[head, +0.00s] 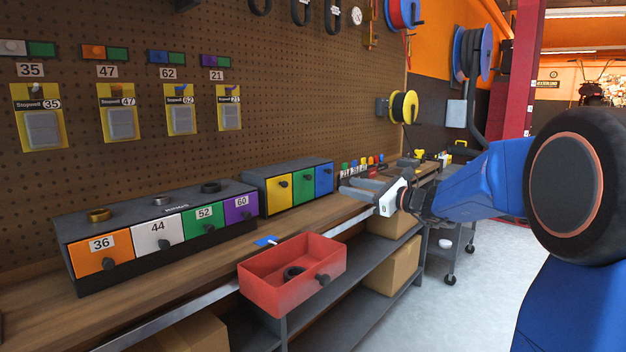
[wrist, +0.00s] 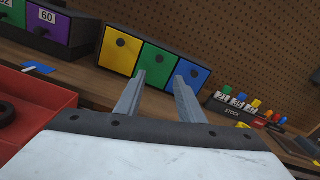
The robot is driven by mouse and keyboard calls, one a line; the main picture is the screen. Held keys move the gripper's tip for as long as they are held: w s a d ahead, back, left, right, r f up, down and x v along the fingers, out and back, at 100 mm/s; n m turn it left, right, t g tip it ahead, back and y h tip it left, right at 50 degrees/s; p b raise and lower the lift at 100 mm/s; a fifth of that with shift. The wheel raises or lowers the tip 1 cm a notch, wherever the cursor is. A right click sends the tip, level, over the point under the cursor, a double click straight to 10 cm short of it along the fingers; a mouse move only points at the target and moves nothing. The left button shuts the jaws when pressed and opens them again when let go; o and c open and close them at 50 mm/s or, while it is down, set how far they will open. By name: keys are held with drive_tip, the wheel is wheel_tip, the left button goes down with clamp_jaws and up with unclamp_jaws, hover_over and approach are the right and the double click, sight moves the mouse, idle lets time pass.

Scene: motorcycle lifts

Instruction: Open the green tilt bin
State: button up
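A green bin front (head: 303,189) with a dark round knob sits between a yellow front (head: 280,190) and a blue front (head: 323,180) in a dark case on the bench. In the wrist view this green front (wrist: 154,66) looks closed, and the finger tips overlap its lower part and the blue front. Another green front, labelled 52 (head: 204,221), is in the left case and looks closed. My gripper (head: 347,190) is open, its two fingers apart with nothing between them, pointing at the three-colour case. Its distance from the green front is hard to tell.
A red open-topped bin (head: 291,285) holding a dark ring projects past the bench's front edge. A blue piece (head: 266,241) lies behind it. Several small coloured items (head: 365,161) stand right of the three-colour case. Pegboard backs the bench.

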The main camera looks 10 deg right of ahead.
sight(310, 177)
drive_tip(key=x, duration=1.5)
drive_tip(key=shift+c, duration=0.5)
clamp_jaws()
